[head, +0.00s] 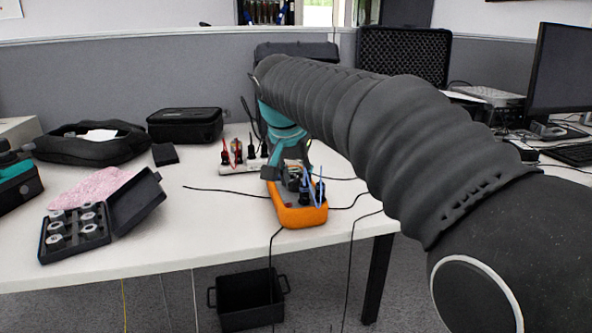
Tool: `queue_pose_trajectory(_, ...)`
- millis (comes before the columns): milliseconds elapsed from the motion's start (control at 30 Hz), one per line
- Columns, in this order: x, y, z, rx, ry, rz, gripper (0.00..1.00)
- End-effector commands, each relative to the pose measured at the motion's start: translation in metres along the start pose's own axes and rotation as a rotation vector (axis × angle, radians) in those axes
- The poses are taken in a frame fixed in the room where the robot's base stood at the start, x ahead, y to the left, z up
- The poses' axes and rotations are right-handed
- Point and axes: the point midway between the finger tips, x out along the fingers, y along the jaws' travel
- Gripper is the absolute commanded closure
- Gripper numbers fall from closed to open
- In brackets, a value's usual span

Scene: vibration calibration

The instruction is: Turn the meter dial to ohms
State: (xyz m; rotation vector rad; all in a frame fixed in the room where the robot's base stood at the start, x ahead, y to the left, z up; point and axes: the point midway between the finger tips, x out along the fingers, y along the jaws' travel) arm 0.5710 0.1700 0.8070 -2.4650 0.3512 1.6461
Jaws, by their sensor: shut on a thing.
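The orange meter (301,217) lies on the white table, right of the middle, near its front edge. Blue and dark leads or plugs stand at its near end, and dark cables run out from it. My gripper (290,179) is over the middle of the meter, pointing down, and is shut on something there. It appears to be the meter dial, but the dial is hidden by the fingers and wrist. The dial's setting and the meter's display cannot be read.
An open black case (74,231) with several metal pieces stands at the left. A power strip (242,166) with plugs lies behind the meter. A black case (185,125) stands at the back. A black bin (247,301) is below the table.

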Motion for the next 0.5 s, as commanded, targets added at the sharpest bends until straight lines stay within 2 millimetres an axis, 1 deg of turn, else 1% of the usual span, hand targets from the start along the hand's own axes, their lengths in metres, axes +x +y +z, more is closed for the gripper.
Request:
queue_pose_trajectory(200,-0.0008,-0.0007,-0.0007,0.085,0.000,0.036,0.99)
queue_pose_trajectory(500,-0.0002,-0.0008,-0.0004,0.125,0.001,0.051,0.99)
